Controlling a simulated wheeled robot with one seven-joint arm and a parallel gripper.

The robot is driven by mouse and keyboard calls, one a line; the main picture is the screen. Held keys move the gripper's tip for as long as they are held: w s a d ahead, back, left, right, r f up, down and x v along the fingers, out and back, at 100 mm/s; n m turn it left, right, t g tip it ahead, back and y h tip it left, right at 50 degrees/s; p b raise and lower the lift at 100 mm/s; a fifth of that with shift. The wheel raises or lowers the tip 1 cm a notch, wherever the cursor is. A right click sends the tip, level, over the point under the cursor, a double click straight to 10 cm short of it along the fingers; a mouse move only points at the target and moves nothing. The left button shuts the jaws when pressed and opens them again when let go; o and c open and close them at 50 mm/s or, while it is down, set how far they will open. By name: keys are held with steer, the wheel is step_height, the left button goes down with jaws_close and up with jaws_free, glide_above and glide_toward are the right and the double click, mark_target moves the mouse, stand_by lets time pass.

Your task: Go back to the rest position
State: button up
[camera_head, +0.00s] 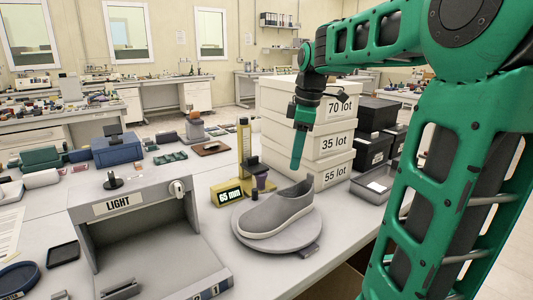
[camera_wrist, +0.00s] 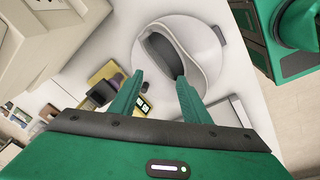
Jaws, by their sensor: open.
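My gripper (camera_head: 300,145) hangs at the end of my green arm, above the table and in front of the stacked white boxes. In the wrist view my gripper (camera_wrist: 157,84) shows two green fingers spread apart with nothing between them. A grey slip-on shoe (camera_head: 277,212) stands on a round grey plate (camera_head: 305,238) on the table, below my gripper and apart from it. The shoe also shows in the wrist view (camera_wrist: 195,48), beyond the fingertips.
White boxes (camera_head: 338,147) marked 70, 35 and 55 lot stand behind the shoe, with black boxes (camera_head: 374,150) to their right. A yellow gauge (camera_head: 229,192) reading 65 mm stands left of the plate. A grey LIGHT booth (camera_head: 150,235) is at the front left.

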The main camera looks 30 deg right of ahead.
steer(key=s+a+f+m+g, duration=0.1)
steer(key=s+a+f+m, duration=0.2)
steer(key=s+f+m, duration=0.4)
steer(key=s+a+f+m, duration=0.3)
steer(key=s+f+m, duration=0.5)
steer(key=s, duration=0.8)
steer(key=shift+f+m+g, duration=0.2)
steer(key=shift+m+g, duration=0.2)
